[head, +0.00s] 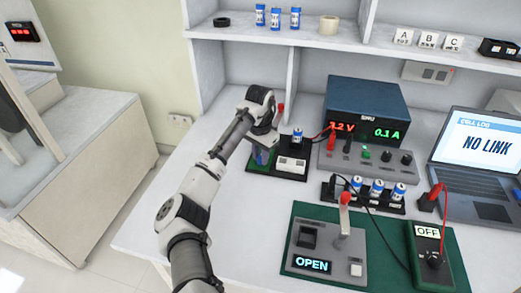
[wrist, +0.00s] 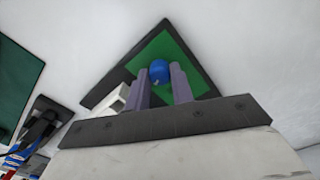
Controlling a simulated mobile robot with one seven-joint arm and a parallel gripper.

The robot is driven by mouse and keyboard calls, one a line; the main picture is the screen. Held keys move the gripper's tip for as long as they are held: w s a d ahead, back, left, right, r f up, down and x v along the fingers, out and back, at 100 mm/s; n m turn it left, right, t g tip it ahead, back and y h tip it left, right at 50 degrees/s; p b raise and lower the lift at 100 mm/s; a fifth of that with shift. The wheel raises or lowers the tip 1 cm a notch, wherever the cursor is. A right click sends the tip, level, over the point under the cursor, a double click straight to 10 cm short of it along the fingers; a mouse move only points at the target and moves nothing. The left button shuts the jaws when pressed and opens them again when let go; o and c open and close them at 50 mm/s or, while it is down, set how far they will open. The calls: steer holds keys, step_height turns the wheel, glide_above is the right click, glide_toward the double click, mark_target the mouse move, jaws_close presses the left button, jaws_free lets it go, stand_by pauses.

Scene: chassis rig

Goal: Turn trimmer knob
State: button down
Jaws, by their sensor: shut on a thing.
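The trimmer knob (wrist: 158,72) is a round blue knob on a green board (wrist: 183,50) set in a dark frame. In the wrist view my gripper (wrist: 161,72) has its two grey fingers on either side of the knob, shut on it. In the head view the green board (head: 262,157) is at the left end of a black base on the bench, partly covered by my wrist. My gripper (head: 262,141) is low over that board there. The knob is hidden in the head view.
Further right stand a power supply (head: 367,105), a rack of cells (head: 378,196), a laptop (head: 484,147), a lever panel (head: 326,243) and a meter (head: 430,250). The bench left of my arm is clear.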

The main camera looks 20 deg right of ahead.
mark_target(260, 157)
stand_by(0.3)
steer(key=c, duration=1.2)
jaws_free()
steer(key=shift+r, duration=0.15)
step_height(260, 157, up, 14)
steer(key=shift+f, duration=0.2)
